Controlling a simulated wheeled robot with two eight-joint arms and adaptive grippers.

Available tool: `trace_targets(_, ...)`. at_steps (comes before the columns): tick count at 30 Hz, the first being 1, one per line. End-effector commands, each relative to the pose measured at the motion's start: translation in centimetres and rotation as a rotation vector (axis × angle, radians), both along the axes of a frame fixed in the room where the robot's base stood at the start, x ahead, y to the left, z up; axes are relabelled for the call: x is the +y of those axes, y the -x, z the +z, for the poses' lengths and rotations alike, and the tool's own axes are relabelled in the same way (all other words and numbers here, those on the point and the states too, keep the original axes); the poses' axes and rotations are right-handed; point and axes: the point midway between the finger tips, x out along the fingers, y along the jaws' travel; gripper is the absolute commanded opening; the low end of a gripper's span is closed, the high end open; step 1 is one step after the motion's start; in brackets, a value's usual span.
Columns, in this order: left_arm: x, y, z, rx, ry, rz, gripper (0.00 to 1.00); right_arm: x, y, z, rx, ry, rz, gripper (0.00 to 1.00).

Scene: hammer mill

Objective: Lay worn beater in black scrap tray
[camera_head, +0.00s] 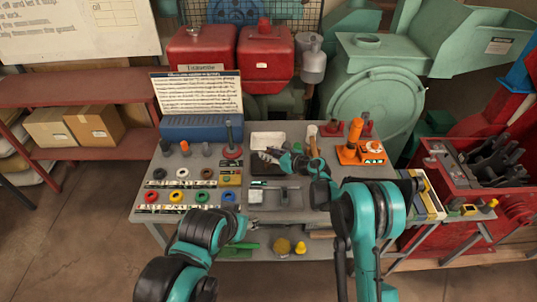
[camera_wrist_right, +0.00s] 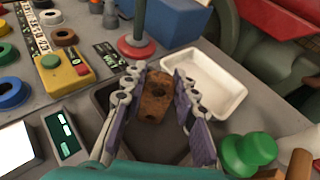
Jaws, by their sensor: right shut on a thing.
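The worn beater (camera_wrist_right: 155,103) is a rusty brown block with a dark hole. My right gripper (camera_wrist_right: 158,88) is shut on it, with a purple-padded finger on each side. The black scrap tray (camera_wrist_right: 168,147) lies below the beater in the wrist view, partly hidden by the fingers. Whether the beater touches the tray floor I cannot tell. In the head view my right gripper (camera_head: 268,156) is over the bench, beside the white tray (camera_head: 268,140); the beater is too small to make out there. My left gripper (camera_head: 248,224) is near the bench's front edge, its jaws unclear.
The white tray (camera_wrist_right: 207,84) is just right of the black tray in the wrist view. A red-based post (camera_wrist_right: 138,48) stands behind, and a green knob (camera_wrist_right: 248,154) is close on the right. A yellow button box (camera_wrist_right: 65,72) and several coloured rings lie left.

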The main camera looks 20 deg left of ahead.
Motion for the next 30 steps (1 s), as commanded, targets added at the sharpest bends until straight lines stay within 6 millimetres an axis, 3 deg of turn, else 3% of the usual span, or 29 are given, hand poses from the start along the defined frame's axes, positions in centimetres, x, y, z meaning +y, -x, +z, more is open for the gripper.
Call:
trace_targets(5,0.0,0.0,-0.3,0.000,0.000,0.000,0.45,0.0,0.0,-0.3,0.000,-0.001,0.000,0.00)
trace_targets(6,0.0,0.0,-0.4,0.000,0.000,0.000,0.45,0.0,0.0,-0.4,0.000,0.000,0.000,0.30)
trace_targets(8,0.0,0.0,-0.3,0.000,0.000,0.000,0.45,0.0,0.0,-0.3,0.000,0.000,0.000,0.46)
trace_targets(9,0.0,0.0,-0.2,0.000,0.000,0.000,0.45,0.0,0.0,-0.3,0.000,0.000,0.000,0.49)
trace_targets(20,0.0,0.0,0.2,0.000,0.000,0.000,0.45,0.0,0.0,0.3,0.000,0.000,0.000,0.49)
trace_targets(30,0.0,0.0,2.2,0.000,0.000,0.000,0.45,-5.6,3.0,2.7,0.000,0.000,-0.002,0.49)
